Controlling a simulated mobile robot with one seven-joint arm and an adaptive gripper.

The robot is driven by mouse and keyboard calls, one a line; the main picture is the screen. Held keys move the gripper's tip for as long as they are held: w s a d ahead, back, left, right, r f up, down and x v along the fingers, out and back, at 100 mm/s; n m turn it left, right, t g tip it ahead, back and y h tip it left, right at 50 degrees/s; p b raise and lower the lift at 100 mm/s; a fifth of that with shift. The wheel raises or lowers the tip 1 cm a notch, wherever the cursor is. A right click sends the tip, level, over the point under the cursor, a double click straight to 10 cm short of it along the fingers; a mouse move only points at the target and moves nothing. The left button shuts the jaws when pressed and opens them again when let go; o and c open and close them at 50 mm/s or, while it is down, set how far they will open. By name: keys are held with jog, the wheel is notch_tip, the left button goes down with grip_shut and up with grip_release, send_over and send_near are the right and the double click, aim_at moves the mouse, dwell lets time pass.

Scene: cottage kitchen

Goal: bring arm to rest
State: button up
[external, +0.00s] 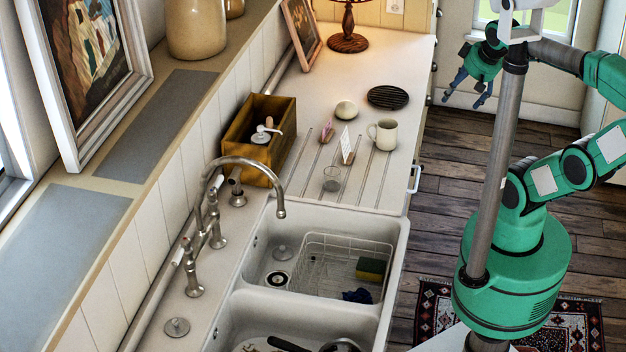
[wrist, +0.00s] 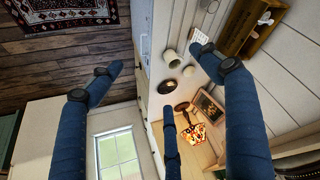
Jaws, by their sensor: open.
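My gripper (external: 471,92) is open and empty at the upper right of the external view. It hangs in the air over the wooden floor (external: 455,160), to the right of the counter and apart from it. Its blue fingers point down. In the wrist view my gripper (wrist: 157,66) shows its blue fingers spread wide, with nothing between them. My green arm is bent and raised, partly hidden behind a grey post in the external view.
The counter (external: 390,52) holds a mug (external: 383,134), a dark round trivet (external: 388,97), a lamp (external: 348,30) and a wooden box (external: 240,135). A double sink (external: 398,240) with a wire rack is nearer. A patterned rug (external: 431,310) lies by my base.

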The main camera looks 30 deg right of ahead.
notch_tip(320, 180, down, 6)
jog(key=b, duration=0.5)
jog(key=shift+f+b, duration=0.2)
jog(key=shift+b, duration=0.1)
